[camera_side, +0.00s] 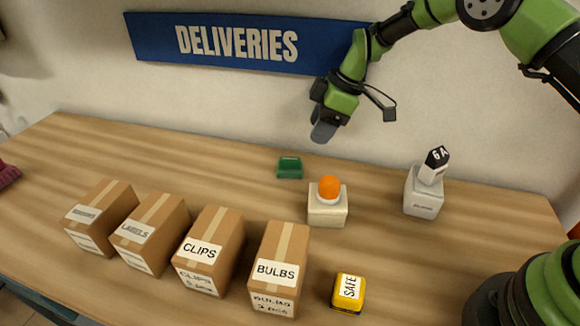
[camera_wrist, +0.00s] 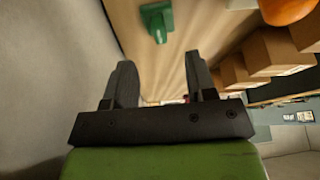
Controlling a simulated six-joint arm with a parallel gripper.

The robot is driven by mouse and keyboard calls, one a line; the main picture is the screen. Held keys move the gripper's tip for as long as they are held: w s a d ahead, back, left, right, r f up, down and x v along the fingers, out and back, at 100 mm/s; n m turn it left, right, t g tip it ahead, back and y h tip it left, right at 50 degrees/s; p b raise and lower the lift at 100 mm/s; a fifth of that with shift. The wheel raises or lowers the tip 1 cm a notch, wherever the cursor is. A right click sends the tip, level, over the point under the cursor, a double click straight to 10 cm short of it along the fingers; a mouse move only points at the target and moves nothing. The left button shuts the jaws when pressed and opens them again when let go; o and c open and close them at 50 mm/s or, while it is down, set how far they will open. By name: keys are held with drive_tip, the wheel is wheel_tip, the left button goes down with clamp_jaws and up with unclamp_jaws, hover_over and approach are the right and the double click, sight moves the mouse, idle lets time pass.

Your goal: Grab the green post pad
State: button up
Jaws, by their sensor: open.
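The green post pad (camera_side: 289,167) is a small dark green block lying on the wooden table near its back, left of the white block with the orange ball. In the wrist view the green pad (camera_wrist: 157,20) shows at the top, beyond the fingertips and roughly between their lines. My gripper (camera_side: 323,131) is in the air above the back of the table, up and to the right of the pad in the side view. In the wrist view its two grey fingers (camera_wrist: 160,78) are apart with nothing between them.
An orange ball (camera_side: 329,186) sits on a cream block (camera_side: 327,210). A grey-white block (camera_side: 423,192) with a dark-topped piece stands right. Several cardboard boxes (camera_side: 208,250) line the front left. A yellow SAFE block (camera_side: 348,292) lies in front. The table's back left is clear.

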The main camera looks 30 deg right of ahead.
sight(299, 159)
drive_tip(key=x, duration=0.9)
drive_tip(key=shift+w+f, duration=0.1)
drive_tip(key=shift+w, duration=0.2)
drive_tip(key=shift+c, duration=0.2)
clamp_jaws()
